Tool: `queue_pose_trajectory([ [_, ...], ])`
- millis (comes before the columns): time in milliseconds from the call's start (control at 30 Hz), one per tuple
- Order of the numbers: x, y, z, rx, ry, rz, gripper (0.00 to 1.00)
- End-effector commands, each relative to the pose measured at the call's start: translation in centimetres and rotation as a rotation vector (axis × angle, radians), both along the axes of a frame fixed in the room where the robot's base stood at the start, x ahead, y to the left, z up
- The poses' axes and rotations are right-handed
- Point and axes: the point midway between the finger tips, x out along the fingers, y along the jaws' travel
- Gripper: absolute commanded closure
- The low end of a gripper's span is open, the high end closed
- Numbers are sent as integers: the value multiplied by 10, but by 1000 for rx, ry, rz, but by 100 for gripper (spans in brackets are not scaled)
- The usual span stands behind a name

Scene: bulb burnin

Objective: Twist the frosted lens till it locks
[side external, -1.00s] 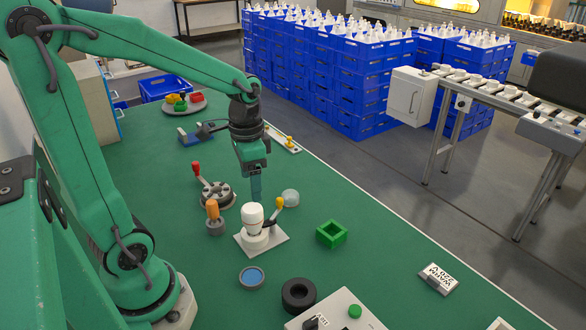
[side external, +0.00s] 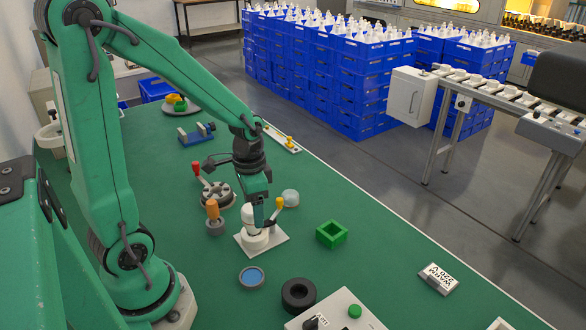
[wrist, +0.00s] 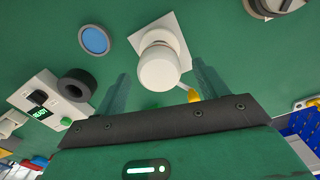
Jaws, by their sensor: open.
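A white rounded head (side external: 249,216) stands upright on a white square base (side external: 268,246); the wrist view shows the head (wrist: 159,70) from above. A lever with a yellow knob (side external: 279,203) is at its side. I cannot tell for sure which of the two is the frosted lens. My gripper (side external: 266,218) is open and low at the white head. In the wrist view its fingers (wrist: 160,68) appear to either side of the head; contact is not clear. The gripper partly hides the head in the side view.
A green square frame (side external: 331,233), blue disc (side external: 252,276), black ring (side external: 298,294) and control box (side external: 345,312) lie around. The mat at right is mostly clear.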

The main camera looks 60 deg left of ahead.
Motion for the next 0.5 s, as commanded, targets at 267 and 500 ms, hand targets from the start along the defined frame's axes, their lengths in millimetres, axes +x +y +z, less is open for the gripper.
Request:
queue_pose_trajectory([
  [267,0,0,-2,0,0,0,28],
  [500,0,0,-1,0,0,0,69],
])
